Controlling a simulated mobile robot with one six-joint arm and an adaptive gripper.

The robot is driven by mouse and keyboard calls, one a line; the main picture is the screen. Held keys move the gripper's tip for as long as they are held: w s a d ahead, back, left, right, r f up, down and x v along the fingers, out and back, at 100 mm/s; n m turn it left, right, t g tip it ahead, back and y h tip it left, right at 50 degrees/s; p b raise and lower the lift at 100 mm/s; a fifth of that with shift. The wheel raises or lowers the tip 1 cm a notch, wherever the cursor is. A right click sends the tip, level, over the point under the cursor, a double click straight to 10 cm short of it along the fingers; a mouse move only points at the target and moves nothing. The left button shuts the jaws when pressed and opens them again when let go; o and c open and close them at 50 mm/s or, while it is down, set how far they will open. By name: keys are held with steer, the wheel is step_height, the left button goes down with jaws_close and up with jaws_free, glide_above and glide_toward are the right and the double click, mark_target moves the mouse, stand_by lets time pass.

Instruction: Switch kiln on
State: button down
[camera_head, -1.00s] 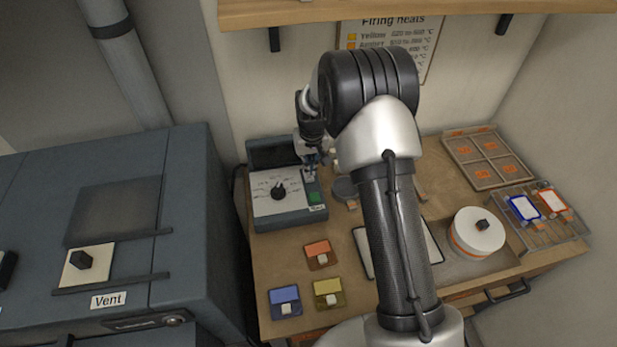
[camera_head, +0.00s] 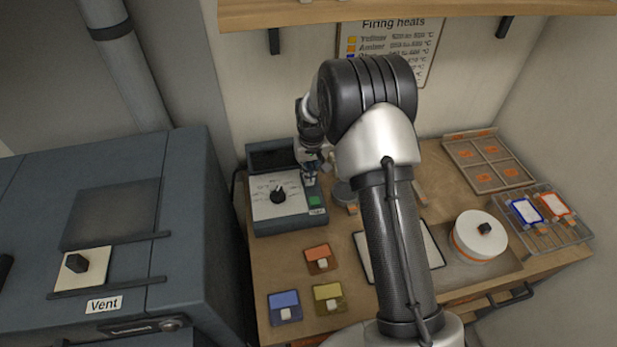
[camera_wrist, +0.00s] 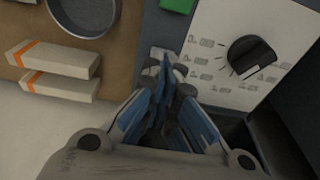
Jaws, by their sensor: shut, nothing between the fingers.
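The kiln controller (camera_head: 262,207) is a grey box on the wooden bench with a white dial plate and a black knob (camera_head: 278,195). The knob also shows in the wrist view (camera_wrist: 251,58). A green button (camera_head: 315,201) sits on the controller's right side and shows at the top edge of the wrist view (camera_wrist: 177,5). My gripper (camera_head: 311,182) is shut and empty, with blue fingers pointing down over the controller's right part, behind the button. The fingertips (camera_wrist: 166,62) look apart from the button; whether they touch the casing I cannot tell.
The blue-grey kiln (camera_head: 190,240) with its vent slider (camera_head: 78,263) stands at the left. A round white-topped pot (camera_head: 480,234) and a rack (camera_head: 570,232) are at the right. A shelf (camera_head: 400,10) hangs above.

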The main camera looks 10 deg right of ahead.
steer(key=shift+f+b, duration=0.7)
steer(key=shift+f, duration=0.35)
stand_by(0.9)
steer(key=shift+r, duration=0.15)
steer(key=shift+r+p, duration=2.05)
steer(key=shift+r, duration=1.4)
steer(key=shift+f, duration=0.1)
